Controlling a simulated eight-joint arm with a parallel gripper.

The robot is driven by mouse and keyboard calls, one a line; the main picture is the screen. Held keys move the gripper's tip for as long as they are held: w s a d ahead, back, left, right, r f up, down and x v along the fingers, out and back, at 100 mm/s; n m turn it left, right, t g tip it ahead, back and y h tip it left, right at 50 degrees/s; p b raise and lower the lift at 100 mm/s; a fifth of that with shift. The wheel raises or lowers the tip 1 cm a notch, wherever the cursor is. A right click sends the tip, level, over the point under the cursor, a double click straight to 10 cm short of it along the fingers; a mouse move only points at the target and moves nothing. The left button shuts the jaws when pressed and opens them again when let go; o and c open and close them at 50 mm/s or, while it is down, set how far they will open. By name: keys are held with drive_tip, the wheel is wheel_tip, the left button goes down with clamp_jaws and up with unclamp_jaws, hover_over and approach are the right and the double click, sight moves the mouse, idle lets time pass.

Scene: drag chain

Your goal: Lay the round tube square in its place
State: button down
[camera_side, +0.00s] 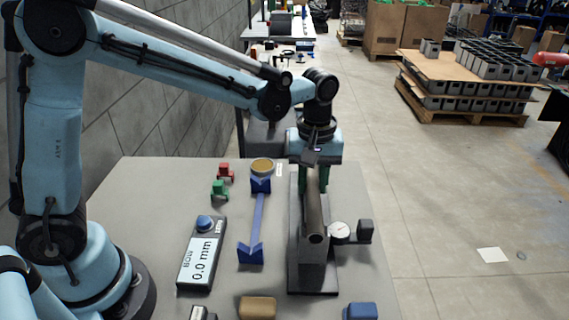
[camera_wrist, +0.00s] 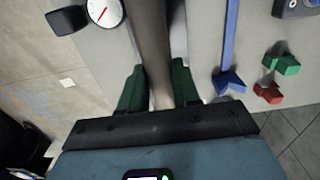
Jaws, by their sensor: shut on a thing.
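The round tube (camera_side: 315,215) is grey-brown and runs lengthwise above a dark stand (camera_side: 313,278), its open end facing the side camera. My gripper (camera_side: 314,178) is shut on the tube towards its far end. In the wrist view the tube (camera_wrist: 150,40) passes between the green fingers of my gripper (camera_wrist: 157,88). I cannot tell whether the tube touches the stand. A dial gauge (camera_side: 340,232) sits just right of the tube's near end. A blue rest with two V-shaped ends (camera_side: 256,222) lies empty to the left; it also shows in the wrist view (camera_wrist: 230,50).
A readout box (camera_side: 200,262) marked BOW 0.0 mm lies left of the blue rest. Small red (camera_side: 226,171) and green (camera_side: 219,190) pieces and a round tan-topped piece (camera_side: 262,165) stand behind. Tan (camera_side: 257,307) and blue (camera_side: 361,311) blocks lie at the front.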

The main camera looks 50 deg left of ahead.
drive_tip(key=shift+f, duration=0.4)
idle(0.8)
drive_tip(key=c, duration=0.7)
unclamp_jaws()
drive_tip(key=shift+c, duration=0.2)
drive_tip(key=shift+r, duration=0.1)
wheel_tip(320, 180, up, 12)
drive_tip(key=s+a+f+m+t, duration=0.6)
drive_tip(key=s+a+m, duration=0.3)
drive_tip(key=s, duration=0.2)
drive_tip(key=shift+s+a+t, duration=0.15)
drive_tip(key=shift+a+t, duration=0.05)
drive_tip(key=shift+t, duration=0.4)
